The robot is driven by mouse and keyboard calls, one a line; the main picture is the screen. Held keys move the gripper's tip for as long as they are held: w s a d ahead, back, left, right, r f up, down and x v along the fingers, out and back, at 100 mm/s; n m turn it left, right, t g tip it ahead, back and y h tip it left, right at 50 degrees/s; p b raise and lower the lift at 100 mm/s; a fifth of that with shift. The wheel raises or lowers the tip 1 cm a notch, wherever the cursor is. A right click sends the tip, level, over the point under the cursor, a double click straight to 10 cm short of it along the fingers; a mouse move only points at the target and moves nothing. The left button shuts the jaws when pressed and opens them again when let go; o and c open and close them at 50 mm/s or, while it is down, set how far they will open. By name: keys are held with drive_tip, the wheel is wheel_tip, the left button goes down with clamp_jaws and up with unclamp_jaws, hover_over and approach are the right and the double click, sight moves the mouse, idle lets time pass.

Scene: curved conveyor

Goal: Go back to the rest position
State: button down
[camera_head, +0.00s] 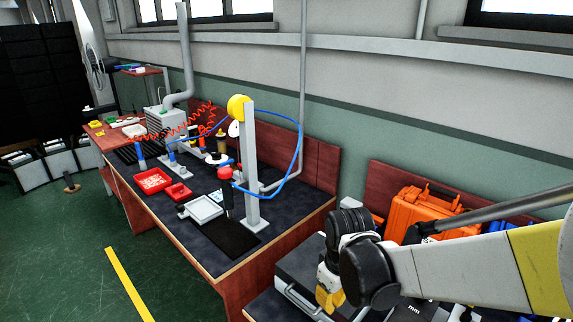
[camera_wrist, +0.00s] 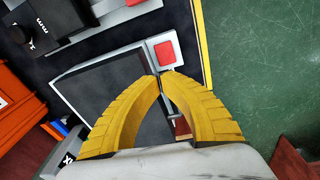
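My gripper (camera_wrist: 161,73) shows large in the wrist view. Its two yellow fingers curve inward and their tips meet, with nothing visible held between them. In the head view my gripper (camera_head: 331,297) is at the lower middle, pointing down above the near table by a grey case (camera_head: 289,290). My arm reaches in from the right edge. The fingertips are partly hidden in the head view.
A dark-topped, light-framed device (camera_wrist: 84,92) with a red square (camera_wrist: 165,53) lies below my gripper. An orange case (camera_head: 425,210) stands behind my arm. A workbench (camera_head: 215,262) holds red trays (camera_head: 152,181) and a grey post (camera_head: 250,165).

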drive_tip(key=s+d+r+m+t, duration=0.6)
drive_tip(key=s+r, duration=0.4)
drive_tip(key=r, duration=0.2)
drive_tip(key=shift+s+d+r+m, duration=0.2)
drive_tip(key=shift+d+m, duration=0.6)
drive_tip(key=shift+d, duration=0.1)
